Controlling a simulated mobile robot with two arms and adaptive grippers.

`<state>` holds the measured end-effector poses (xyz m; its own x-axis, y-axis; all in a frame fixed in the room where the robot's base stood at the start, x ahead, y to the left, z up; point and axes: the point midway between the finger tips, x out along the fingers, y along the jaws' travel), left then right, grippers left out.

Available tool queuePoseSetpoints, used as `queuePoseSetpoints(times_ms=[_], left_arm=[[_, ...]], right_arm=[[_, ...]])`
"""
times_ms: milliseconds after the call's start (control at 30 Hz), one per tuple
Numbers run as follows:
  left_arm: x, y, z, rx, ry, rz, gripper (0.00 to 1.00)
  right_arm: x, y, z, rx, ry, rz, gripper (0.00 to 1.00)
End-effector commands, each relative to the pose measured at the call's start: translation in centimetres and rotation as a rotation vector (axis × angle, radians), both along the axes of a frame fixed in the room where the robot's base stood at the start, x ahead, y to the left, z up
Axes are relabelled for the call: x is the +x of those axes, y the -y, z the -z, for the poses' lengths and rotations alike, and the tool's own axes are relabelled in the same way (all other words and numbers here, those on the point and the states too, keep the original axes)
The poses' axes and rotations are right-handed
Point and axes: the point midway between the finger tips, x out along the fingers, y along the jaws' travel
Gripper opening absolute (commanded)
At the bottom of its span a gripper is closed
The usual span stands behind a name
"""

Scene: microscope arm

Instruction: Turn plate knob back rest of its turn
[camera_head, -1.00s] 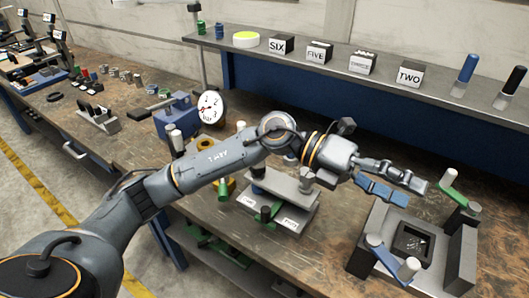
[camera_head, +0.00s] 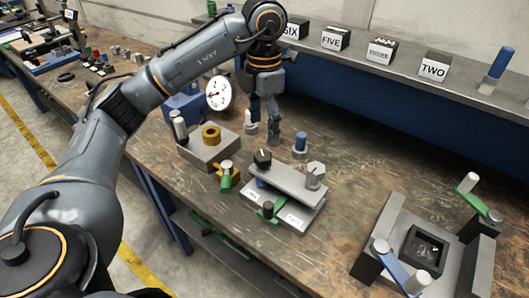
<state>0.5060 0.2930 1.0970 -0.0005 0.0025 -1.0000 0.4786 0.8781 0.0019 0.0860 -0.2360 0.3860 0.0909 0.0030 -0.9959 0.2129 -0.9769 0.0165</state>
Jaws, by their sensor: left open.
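A raised grey plate (camera_head: 283,183) stands on the bench in front of my left gripper. A black knob (camera_head: 262,157) with a light mark is on its left end, and a pale grey knob (camera_head: 315,172) is on its right end. Which of the two is the plate knob, I cannot tell. My left gripper (camera_head: 261,138) points down with its fingers apart and empty, just behind the black knob in the picture, not visibly touching it. My right gripper is not in view.
A blue-topped peg (camera_head: 300,143) stands behind the plate. A grey block with a brass ring (camera_head: 211,134) and a dial (camera_head: 219,94) are to the left. A dark fixture with blue and green cranks (camera_head: 424,246) stands at right. Bare bench lies between.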

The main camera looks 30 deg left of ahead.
Motion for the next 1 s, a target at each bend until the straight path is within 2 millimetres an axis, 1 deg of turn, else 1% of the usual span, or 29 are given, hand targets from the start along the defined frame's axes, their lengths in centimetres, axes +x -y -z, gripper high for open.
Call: queuePoseSetpoints(times_ms=[33,133,300,400,500,600,867,900,967,1000], left_arm=[[-0.1,0.1,1.5,-0.002,-0.006,0.002,0.64],[-0.1,0.0,3.5,-0.001,-0.006,0.002,0.64],[-0.1,0.0,6.3,0.000,-0.004,0.002,0.64],[-0.1,0.1,7.6,-0.001,-0.003,0.001,0.64],[-0.1,0.1,8.4,-0.002,-0.001,0.002,0.64],[0.0,0.1,8.8,-0.001,0.000,0.002,0.64],[0.0,0.1,9.0,-0.002,0.001,0.002,0.64],[0.0,0.1,8.9,-0.002,0.001,0.002,0.56],[0.0,0.1,8.9,-0.002,0.001,0.002,0.44],[0.0,0.1,8.9,-0.002,0.001,0.002,0.36]], right_arm=[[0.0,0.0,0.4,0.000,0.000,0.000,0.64],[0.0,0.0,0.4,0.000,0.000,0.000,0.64],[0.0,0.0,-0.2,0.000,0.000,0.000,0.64],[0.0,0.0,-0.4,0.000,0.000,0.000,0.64],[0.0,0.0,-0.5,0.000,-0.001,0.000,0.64],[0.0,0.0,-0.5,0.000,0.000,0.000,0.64],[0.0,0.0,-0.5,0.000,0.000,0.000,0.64],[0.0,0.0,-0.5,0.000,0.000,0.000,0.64],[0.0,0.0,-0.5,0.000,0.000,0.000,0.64],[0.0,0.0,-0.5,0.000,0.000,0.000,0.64]])
